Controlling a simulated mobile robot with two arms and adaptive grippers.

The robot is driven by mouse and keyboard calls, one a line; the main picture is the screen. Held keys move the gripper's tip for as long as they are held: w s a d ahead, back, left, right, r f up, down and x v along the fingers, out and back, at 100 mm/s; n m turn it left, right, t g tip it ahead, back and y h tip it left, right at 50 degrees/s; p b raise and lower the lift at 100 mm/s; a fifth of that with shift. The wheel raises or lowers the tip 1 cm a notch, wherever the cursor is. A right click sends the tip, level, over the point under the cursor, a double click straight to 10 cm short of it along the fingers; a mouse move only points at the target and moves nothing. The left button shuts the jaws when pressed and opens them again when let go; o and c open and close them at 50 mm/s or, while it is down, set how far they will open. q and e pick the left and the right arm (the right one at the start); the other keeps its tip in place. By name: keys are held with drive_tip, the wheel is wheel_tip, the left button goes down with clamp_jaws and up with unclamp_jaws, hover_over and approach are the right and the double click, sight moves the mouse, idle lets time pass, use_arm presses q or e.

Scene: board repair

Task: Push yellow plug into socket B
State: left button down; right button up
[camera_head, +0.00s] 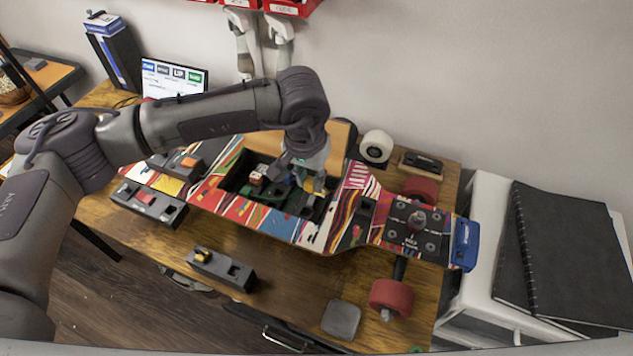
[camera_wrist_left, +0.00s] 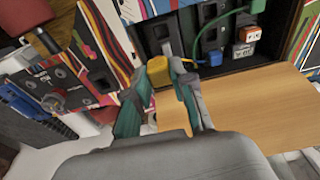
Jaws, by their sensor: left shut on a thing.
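My left gripper (camera_head: 312,182) reaches down into the open compartment of the skateboard-shaped board (camera_head: 284,226). It is shut on the yellow plug (camera_wrist_left: 158,72), which shows between the two green-grey fingers in the left wrist view. In the head view the fingers partly cover the plug (camera_head: 309,187). Dark modules (camera_wrist_left: 210,40) with connectors and a green cable (camera_wrist_left: 222,22) stand in the compartment. No letter B is readable, so I cannot tell which socket is B. My right gripper is not in view.
Black blocks with a red (camera_head: 146,199), an orange (camera_head: 189,162) and a yellow piece (camera_head: 202,256) lie on the wooden table. Red wheels (camera_head: 391,298) and a blue part (camera_head: 465,245) are at the board's right end. A grey square (camera_head: 341,319) lies near the front edge.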

use_arm(q)
drive_tip(key=w+a+b, duration=0.4)
drive_tip(key=w+a, duration=0.2)
drive_tip(key=a, duration=0.2)
drive_tip(key=shift+w, duration=0.3)
idle(0.3)
drive_tip(key=shift+f+b, duration=3.45)
drive_tip(key=shift+f, duration=0.4)
drive_tip(key=shift+f+b, duration=0.65)
drive_tip(key=shift+b, duration=0.1)
drive_tip(key=shift+f+b, duration=0.55)
drive_tip(key=shift+b, duration=0.6)
drive_tip(key=shift+f, duration=0.25)
idle(0.6)
